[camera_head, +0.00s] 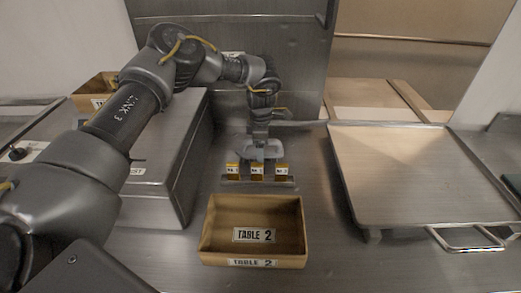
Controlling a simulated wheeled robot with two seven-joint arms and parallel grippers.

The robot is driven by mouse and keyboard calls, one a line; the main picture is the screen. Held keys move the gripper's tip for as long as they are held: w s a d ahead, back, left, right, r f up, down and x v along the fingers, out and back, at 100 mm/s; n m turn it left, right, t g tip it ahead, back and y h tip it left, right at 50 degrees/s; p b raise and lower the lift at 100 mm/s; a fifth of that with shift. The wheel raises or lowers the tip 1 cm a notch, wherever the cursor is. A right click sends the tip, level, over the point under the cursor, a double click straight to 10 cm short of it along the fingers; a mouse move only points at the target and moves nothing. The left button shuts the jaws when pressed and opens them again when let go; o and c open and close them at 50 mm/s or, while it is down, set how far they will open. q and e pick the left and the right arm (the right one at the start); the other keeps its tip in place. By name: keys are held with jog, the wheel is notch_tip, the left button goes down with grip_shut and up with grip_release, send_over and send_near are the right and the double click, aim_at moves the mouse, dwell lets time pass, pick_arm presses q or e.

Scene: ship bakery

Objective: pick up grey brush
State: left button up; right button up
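My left arm comes in from the left and reaches over the counter. My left gripper (262,152) points down at the middle of the counter, just behind a row of small yellow labelled blocks (257,172). The fingertips are small and partly hidden by the blocks, so I cannot tell whether it is open or shut. I cannot make out a grey brush apart from the grey gripper and the grey metal around it. My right gripper is not in view.
An open brown box marked TABLE 2 (254,257) stands in front of the blocks. A metal case (160,165) stands at left, with another brown box (92,98) behind it. A raised flat board (425,175) is at right. Bare counter lies between box and board.

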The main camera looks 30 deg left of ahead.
pick_arm(q)
jog(key=c, duration=1.1)
jog(key=shift+c, duration=0.2)
jog(key=shift+r, duration=0.2)
jog(key=shift+r, duration=0.2)
notch_tip(320, 180, up, 2)
jog(key=shift+d+r+b, duration=0.15)
jog(key=shift+r+b, duration=0.1)
jog(key=shift+b, duration=0.7)
jog(key=s+d+r+b, duration=0.1)
jog(key=s+d+r, duration=0.1)
jog(key=d+r, duration=0.3)
jog(key=s+d+r+b, duration=0.2)
jog(key=d+r, duration=0.2)
jog(key=d, duration=0.4)
jog(key=shift+s+r, duration=0.3)
jog(key=shift+r, duration=0.1)
